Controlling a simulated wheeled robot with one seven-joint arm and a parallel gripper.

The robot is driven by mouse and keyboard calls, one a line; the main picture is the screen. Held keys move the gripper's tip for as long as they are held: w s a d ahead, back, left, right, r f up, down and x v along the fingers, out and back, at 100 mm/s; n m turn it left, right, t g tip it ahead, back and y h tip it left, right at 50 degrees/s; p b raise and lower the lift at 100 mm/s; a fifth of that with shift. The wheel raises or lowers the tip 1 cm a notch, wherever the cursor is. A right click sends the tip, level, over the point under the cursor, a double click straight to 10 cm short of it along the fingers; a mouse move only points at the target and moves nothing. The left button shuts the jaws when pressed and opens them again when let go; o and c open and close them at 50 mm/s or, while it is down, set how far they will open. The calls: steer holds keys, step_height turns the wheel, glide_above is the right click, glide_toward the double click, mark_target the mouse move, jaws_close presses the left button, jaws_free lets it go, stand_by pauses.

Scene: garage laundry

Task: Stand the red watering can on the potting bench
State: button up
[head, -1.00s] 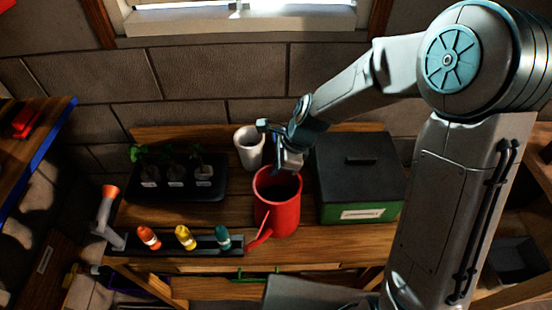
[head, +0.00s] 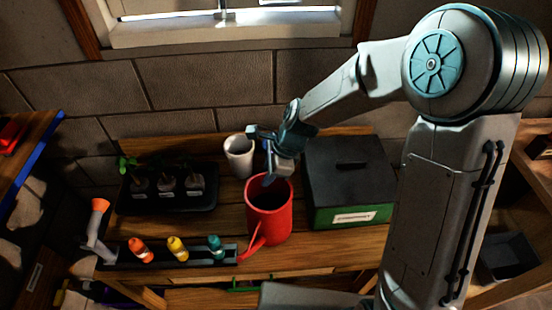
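The red watering can (head: 269,212) stands upright on the potting bench (head: 215,224), near its middle. Its open top faces up and its spout points to the front left. My gripper (head: 272,174) is over the can's back rim, in front of the wall. Its fingers look apart, with nothing seen held between them. The can's far side, by the fingers, is partly hidden.
A dark green box with a black lid (head: 350,178) stands close to the can's right. A white cup (head: 239,158) is behind left. A seedling tray (head: 168,198) and a rack of several coloured bottles (head: 190,254) are left. A window is above.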

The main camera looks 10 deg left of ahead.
steer(key=s+v, duration=0.1)
steer(key=v, duration=1)
steer(key=s+d+r+n+t+h, duration=0.2)
steer(key=s+d+n, duration=0.4)
steer(key=d, duration=0.4)
steer(key=s+d+r+n+t+h, duration=0.2)
steer(key=s+d+n, duration=0.4)
steer(key=d+n, duration=0.3)
steer(key=shift+s+d+r+h+b, duration=0.3)
steer(key=shift+d+r+b, duration=0.1)
steer(key=shift+d+r, duration=0.45)
